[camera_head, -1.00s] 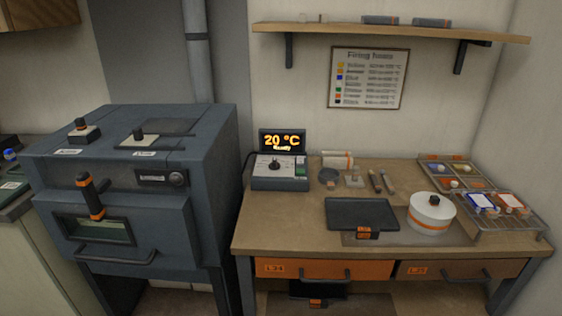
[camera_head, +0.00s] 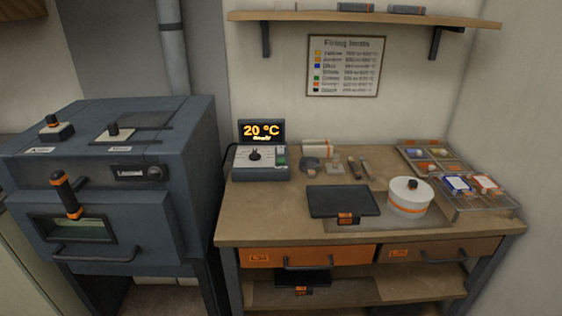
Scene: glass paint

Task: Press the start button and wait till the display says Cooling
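The control box (camera_head: 262,173) stands at the back left of the wooden table. It has a black knob (camera_head: 255,154) on its pale top and a green button (camera_head: 280,161) at its right side. The display (camera_head: 262,132) behind it reads "20 °C" in orange, with a smaller blurred word below that looks like "Ready". The dark blue-grey kiln (camera_head: 110,190) stands to the left of the table, its front door shut. Neither of my grippers is in view.
The table (camera_head: 255,225) holds a dark tray (camera_head: 343,201), a white round pot (camera_head: 410,197), small tools and a wire rack (camera_head: 480,205) at right. A shelf (camera_head: 370,17) hangs above. The table's front left is clear.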

